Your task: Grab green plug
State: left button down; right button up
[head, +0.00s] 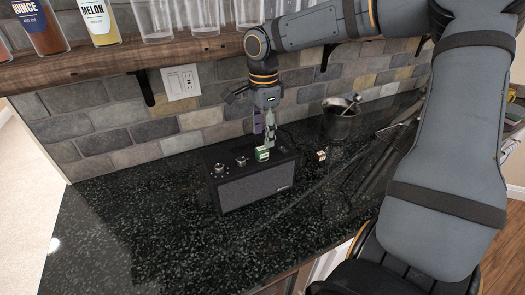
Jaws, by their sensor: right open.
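A small green plug (262,154) sits on the top of a black speaker box (255,186) on the dark counter. My right gripper (265,143) points down right over the plug, its fingers apart. The fingertips are very close to the plug; I cannot tell whether they touch it or stand around it. My left gripper is not in view.
The dark speckled counter (120,235) is clear left of the speaker. A dark metal bucket (338,124) and a small pale plug (321,155) with cable are to the right.

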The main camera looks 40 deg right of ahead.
aim_at(262, 148)
jog(key=shift+w+f, duration=0.15)
jog(key=shift+f, duration=0.2)
notch_tip(262, 148, down, 5)
jog(key=shift+p, duration=0.45)
jog(key=shift+r, duration=0.1)
grip_shut()
